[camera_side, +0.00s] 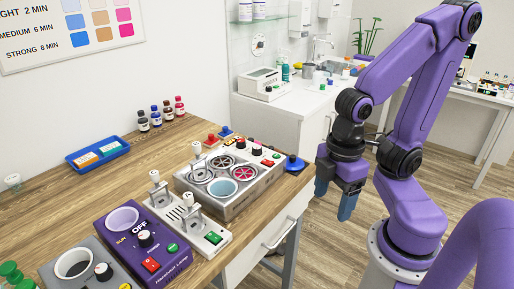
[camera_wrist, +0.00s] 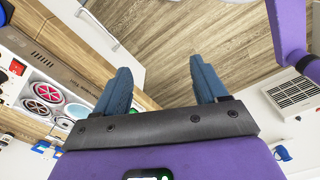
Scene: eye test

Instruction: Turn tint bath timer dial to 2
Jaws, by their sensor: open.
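A grey metal unit (camera_side: 240,200) with several round wells, one blue and others dark or pink-red, stands on the wooden bench; it looks like the tint bath. Small knobs, including a black-and-white one (camera_side: 256,149), line its back. I cannot tell which is the timer dial or read its setting. My gripper (camera_side: 334,203) hangs open and empty beyond the bench's right edge, apart from the unit, blue fingers pointing down. In the wrist view my gripper (camera_wrist: 160,66) has its fingers spread over floor, and the unit's wells (camera_wrist: 48,93) show at left.
A purple box (camera_side: 135,250) with an OFF dial and a lever device (camera_side: 185,215) stand in front of the unit. A blue tray (camera_side: 97,152) and small bottles (camera_side: 161,114) are behind. A wall chart (camera_side: 75,30) lists minutes.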

